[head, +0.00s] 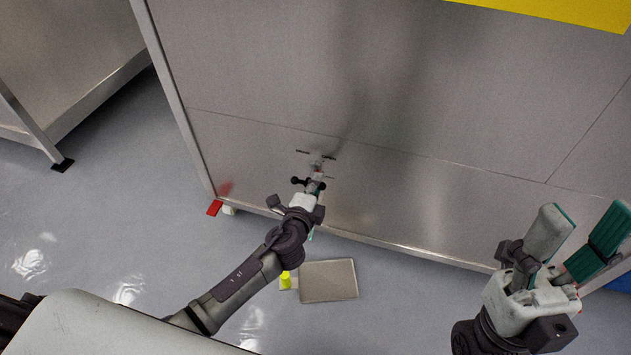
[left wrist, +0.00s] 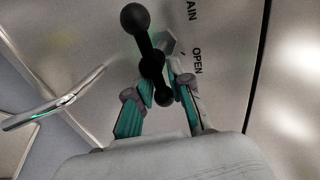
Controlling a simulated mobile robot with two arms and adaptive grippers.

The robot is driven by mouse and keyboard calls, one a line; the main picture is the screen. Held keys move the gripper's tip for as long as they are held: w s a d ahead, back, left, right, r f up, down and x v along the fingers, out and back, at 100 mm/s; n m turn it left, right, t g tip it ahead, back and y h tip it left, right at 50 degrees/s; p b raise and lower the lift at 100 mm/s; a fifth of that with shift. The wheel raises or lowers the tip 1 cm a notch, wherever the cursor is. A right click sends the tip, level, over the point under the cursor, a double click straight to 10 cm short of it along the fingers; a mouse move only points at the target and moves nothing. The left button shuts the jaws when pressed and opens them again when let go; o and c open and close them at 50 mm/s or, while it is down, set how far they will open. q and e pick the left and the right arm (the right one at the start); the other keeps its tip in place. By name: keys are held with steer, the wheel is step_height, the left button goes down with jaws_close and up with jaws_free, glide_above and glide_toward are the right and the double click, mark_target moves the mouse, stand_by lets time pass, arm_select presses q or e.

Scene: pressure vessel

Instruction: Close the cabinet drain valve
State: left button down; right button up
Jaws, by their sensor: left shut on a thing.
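The drain valve handle, a black bar with ball ends (head: 296,181), is on the lower part of the steel cabinet front (head: 400,190). It also shows in the left wrist view (left wrist: 142,38), where the bar is tilted, one ball up and the other low between my fingers. My left gripper (head: 312,190) is shut on the handle, its teal-lined fingers on either side of the bar in the left wrist view (left wrist: 166,88). Lettering reading "AIN" and "OPEN" (left wrist: 197,60) is on the panel beside it. My right gripper (head: 587,218) is open and empty, at the right.
A flat grey tray-like plate (head: 328,281) lies on the floor below the valve, with a small yellow object (head: 285,280) beside it. A red piece (head: 215,207) is at the cabinet's lower left corner. Another steel unit (head: 60,60) stands at the left. The floor between is clear.

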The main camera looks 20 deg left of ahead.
arm_select(q)
steer(key=shift+s+d+f+m, duration=0.1)
steer(key=shift+d+f+m, duration=0.05)
steer(key=shift+d+m, duration=0.15)
steer(key=c, duration=1.2)
jaws_free()
steer(key=shift+a, duration=0.1)
steer(key=s, duration=0.4)
steer(key=s+r, duration=0.1)
steer(key=s, duration=0.2)
steer(key=s+r, duration=0.1)
steer(key=s, duration=0.3)
steer(key=shift+s+a+r, duration=0.2)
steer(key=shift+s, duration=0.15)
